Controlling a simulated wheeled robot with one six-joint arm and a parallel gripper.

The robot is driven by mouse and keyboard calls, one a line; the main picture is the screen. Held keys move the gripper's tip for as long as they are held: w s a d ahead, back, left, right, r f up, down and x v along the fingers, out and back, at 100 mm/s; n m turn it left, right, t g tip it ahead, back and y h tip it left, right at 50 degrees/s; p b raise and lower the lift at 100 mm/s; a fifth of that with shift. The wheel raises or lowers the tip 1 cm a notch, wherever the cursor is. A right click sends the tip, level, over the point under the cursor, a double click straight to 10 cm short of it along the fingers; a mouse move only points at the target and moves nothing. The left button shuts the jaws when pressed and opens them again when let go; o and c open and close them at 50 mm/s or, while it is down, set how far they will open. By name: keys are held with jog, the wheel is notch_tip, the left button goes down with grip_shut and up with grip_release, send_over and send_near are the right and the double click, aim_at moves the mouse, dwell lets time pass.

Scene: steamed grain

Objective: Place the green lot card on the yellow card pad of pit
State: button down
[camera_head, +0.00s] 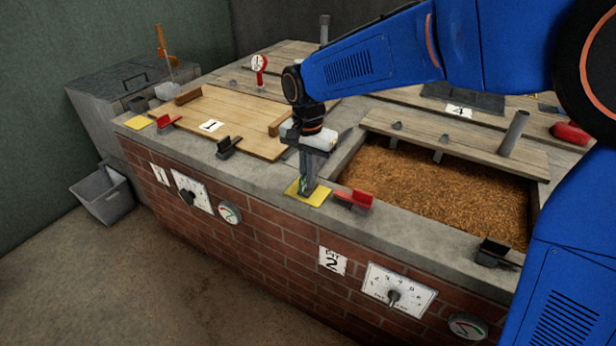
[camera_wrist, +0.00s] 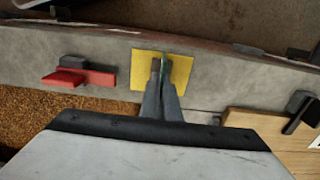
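My gripper (camera_head: 307,190) points straight down over the yellow card pad (camera_head: 319,197) on the stone ledge, beside the open pit marked 2. A thin green card (camera_head: 303,184) shows between its fingers, and the gripper is shut on it. In the wrist view the gripper (camera_wrist: 159,64) is in front of the yellow pad (camera_wrist: 182,72), with the green card (camera_wrist: 164,74) seen edge-on as a narrow strip. The card looks upright. The fingers hide much of it, and I cannot tell whether its lower edge touches the pad.
A red clip (camera_head: 353,199) sits just right of the pad, before the grain-filled pit (camera_head: 430,190). A black clip (camera_head: 228,147) lies to the left, by the wooden lid marked 1 (camera_head: 238,113). Another yellow pad (camera_head: 138,122) is at the far left corner.

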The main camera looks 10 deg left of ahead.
jog(key=shift+f, duration=0.1)
jog(key=c, duration=2)
grip_release()
notch_tip(320, 180, up, 11)
jog(key=shift+f, duration=0.1)
jog(key=shift+r, duration=0.75)
jog(key=shift+d, duration=0.1)
